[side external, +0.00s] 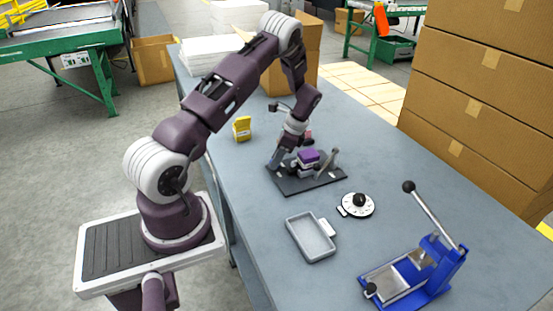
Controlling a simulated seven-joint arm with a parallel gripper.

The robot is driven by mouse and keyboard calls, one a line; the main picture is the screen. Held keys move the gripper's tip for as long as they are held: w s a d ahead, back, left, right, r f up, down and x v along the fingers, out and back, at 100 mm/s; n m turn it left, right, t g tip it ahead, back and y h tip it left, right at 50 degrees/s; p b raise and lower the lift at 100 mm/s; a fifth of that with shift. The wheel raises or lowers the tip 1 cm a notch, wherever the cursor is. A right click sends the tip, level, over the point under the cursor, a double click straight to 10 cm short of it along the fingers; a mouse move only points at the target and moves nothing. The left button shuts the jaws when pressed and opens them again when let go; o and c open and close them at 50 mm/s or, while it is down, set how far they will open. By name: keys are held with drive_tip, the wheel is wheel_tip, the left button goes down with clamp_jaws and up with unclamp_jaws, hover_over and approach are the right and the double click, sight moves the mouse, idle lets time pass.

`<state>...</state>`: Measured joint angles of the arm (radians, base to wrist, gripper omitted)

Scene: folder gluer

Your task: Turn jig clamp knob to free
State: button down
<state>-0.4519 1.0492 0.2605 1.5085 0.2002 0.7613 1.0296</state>
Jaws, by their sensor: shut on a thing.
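A dark jig plate (293,187) lies flat on the table, with a purple block (308,156) on lighter parts and a grey upright piece at its right. My gripper (281,154) is low over the plate's left side, beside the purple block. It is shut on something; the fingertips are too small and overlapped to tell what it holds. A white dial with a black knob (359,200) sits on the table right of the plate, apart from my gripper. I cannot tell which part is the clamp knob or which way it is turned.
A grey tray (290,230) lies in front of the plate. A blue lever press (438,264) stands at the near right, its handle raised. A yellow holder (242,128) stands behind left. Stacked cartons (480,90) are at the right.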

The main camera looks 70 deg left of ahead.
drive_tip(key=n+h, duration=0.1)
drive_tip(key=n, duration=0.2)
drive_tip(key=shift+w+a+n+g, duration=0.1)
drive_tip(key=shift+n+g, duration=0.2)
drive_tip(key=n+h, duration=0.2)
drive_tip(key=n, duration=0.2)
drive_tip(key=shift+a+n, duration=0.1)
drive_tip(key=shift+n, duration=0.2)
drive_tip(key=n, duration=0.2)
drive_tip(key=n+h, duration=0.1)
drive_tip(key=n, duration=0.1)
drive_tip(key=shift+a+h, duration=0.1)
drive_tip(key=shift+h, duration=0.2)
drive_tip(key=shift+n+t+h, duration=0.4)
drive_tip(key=shift+n+t, duration=0.1)
drive_tip(key=shift+n, duration=1.1)
drive_tip(key=c, duration=1.1)
unclamp_jaws()
drive_tip(key=shift+o, duration=0.2)
drive_tip(key=v, duration=0.7)
drive_tip(key=shift+a, duration=0.15)
drive_tip(key=shift+r, duration=0.1)
